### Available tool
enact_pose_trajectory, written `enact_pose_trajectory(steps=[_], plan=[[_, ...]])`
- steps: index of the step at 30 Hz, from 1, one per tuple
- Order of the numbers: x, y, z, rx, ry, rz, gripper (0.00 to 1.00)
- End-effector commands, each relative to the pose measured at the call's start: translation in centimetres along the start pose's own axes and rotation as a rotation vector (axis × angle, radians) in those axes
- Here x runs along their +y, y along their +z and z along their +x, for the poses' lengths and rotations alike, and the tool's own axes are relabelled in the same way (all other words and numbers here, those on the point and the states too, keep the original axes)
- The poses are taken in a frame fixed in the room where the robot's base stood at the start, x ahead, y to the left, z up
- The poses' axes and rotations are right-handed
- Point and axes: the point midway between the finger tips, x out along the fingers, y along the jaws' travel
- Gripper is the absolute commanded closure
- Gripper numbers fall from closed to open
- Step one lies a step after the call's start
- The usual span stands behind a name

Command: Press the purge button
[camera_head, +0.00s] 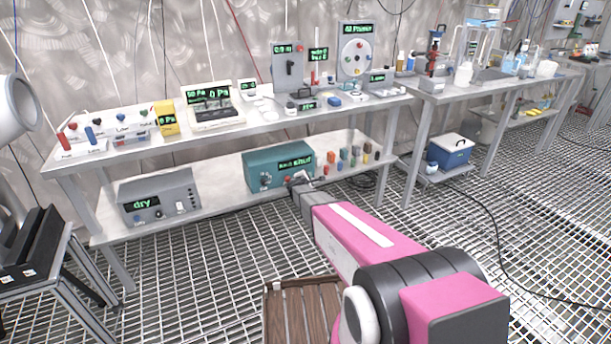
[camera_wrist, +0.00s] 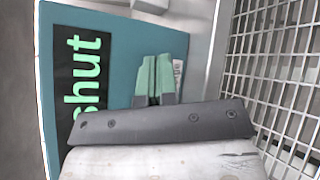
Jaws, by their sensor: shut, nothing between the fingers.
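A teal box (camera_head: 262,158) stands on the lower shelf of the bench, with a green-lettered display whose last word reads "shut". Small knobs or switches sit low on its front. My gripper (camera_head: 299,182) is at the lower front of this box. In the wrist view, the fingers (camera_wrist: 153,80) are shut and empty, pointing at the teal face (camera_wrist: 115,25), to the right of the "shut" display (camera_wrist: 84,78). A pale label shows just right of the fingertips. I cannot make out a purge button; the fingers may hide it. Whether they touch the face I cannot tell.
A grey box (camera_head: 160,197) with a "dry" display stands left on the lower shelf. Several small coloured blocks (camera_head: 343,158) stand right of the teal box. The upper bench top (camera_head: 262,124) carries instruments above my gripper. A wooden slatted crate (camera_head: 302,309) lies below my arm.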

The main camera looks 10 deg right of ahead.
Motion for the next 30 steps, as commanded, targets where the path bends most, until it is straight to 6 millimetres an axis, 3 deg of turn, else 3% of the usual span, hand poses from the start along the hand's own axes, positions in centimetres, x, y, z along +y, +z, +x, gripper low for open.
enact_pose_trajectory(steps=[16, 30], plan=[[0.1, -0.1, 0.1, 0.0, 0.0, 0.0, 1.0], [-0.7, 0.7, -1.0, 0.0, 0.0, 0.0, 1.0]])
